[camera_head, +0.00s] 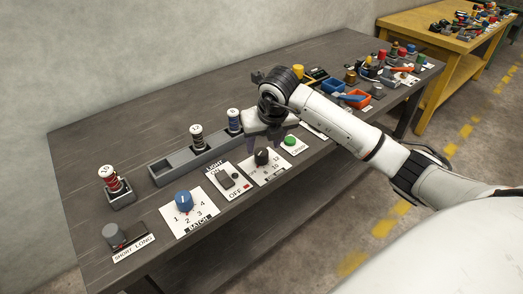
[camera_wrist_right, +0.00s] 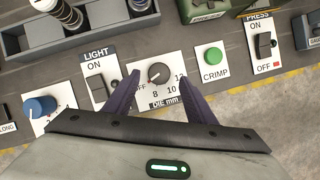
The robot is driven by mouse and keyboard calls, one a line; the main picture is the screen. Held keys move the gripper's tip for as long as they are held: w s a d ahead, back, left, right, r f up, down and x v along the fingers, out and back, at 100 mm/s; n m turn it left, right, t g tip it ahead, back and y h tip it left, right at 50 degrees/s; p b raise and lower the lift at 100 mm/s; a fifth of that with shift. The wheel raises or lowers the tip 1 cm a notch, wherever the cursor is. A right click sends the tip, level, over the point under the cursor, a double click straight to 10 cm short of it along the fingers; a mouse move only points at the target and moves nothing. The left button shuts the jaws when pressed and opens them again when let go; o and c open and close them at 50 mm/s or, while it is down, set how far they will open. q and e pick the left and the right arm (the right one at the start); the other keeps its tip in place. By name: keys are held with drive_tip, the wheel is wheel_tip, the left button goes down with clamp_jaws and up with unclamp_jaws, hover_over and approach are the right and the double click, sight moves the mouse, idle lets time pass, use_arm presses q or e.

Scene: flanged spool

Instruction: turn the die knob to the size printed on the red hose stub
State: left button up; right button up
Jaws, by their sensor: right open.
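The black die knob (camera_head: 263,156) sits on a white plate marked OFF, 8, 10, 12 and "DIE mm". In the right wrist view the knob (camera_wrist_right: 159,72) lies between the purple fingers of my right gripper (camera_wrist_right: 158,77), which is open. A small pale mark on the knob seems to face the OFF and 8 side, but I cannot tell exactly. In the head view my right gripper (camera_head: 265,146) points down over the knob. My left gripper is not in view.
Around the die plate are the LIGHT switch (camera_head: 229,180), blue BATCH knob (camera_head: 184,201) and green CRIMP button (camera_head: 290,139). A grey rack (camera_head: 176,172) with dark stubs stands behind. The SHORT/LONG switch (camera_head: 112,233) is front left. Several bins and tools fill the right end.

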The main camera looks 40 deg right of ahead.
sight(262, 151)
drive_tip(key=shift+x, duration=2.75)
drive_tip(key=c, duration=1)
drive_tip(key=shift+c, duration=0.2)
